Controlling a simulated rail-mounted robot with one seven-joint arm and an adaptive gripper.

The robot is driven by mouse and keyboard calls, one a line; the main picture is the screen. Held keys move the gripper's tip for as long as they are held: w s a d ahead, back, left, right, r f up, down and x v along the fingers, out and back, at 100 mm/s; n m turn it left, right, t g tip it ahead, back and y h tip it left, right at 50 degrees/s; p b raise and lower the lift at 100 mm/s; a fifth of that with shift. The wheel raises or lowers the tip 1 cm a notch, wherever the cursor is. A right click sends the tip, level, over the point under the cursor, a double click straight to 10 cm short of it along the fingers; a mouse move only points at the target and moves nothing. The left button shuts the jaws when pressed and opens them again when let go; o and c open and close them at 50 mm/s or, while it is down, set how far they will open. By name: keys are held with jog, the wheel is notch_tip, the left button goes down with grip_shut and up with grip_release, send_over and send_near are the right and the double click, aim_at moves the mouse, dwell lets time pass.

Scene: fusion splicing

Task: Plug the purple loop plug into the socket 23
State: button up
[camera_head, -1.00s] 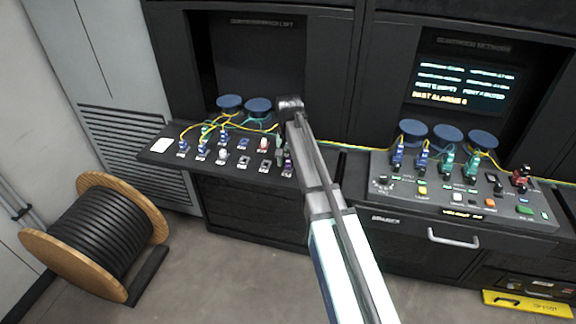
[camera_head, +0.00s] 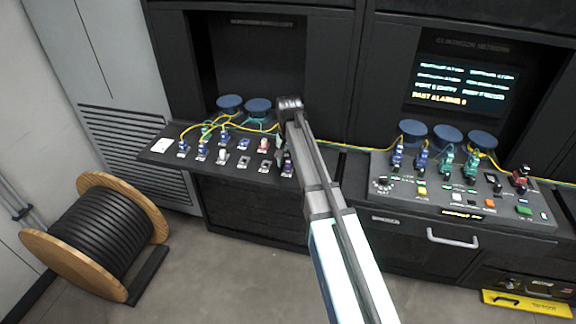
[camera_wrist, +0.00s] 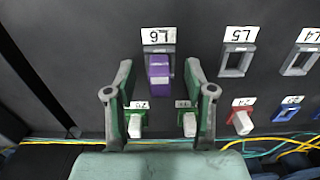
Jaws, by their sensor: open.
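The purple loop plug (camera_wrist: 158,78) stands in the slot labelled L6 on the sloped black panel. It also shows at the panel's front right in the head view (camera_head: 287,170). My gripper (camera_wrist: 160,66) is open, with one green finger on each side of the purple plug. I cannot tell whether either finger touches it. An empty blue-framed socket (camera_wrist: 288,113) is to the right in the wrist view, and in the head view (camera_head: 243,145). Its small label is too blurred to read surely, so I cannot confirm which socket is 23.
Empty frames L5 (camera_wrist: 237,62) and L4 (camera_wrist: 300,62) are beside the purple plug. White-bodied plugs stand behind my fingers and in a red socket (camera_wrist: 242,122). Yellow and green cables run along the panel's back, near blue spools (camera_head: 258,107). A second console (camera_head: 460,190) is at right.

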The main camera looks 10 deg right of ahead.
aim_at(289, 160)
dwell(0.3)
grip_shut()
jog(key=shift+r, duration=0.15)
jog(key=shift+r+p, duration=2.05)
jog(key=shift+r, duration=0.85)
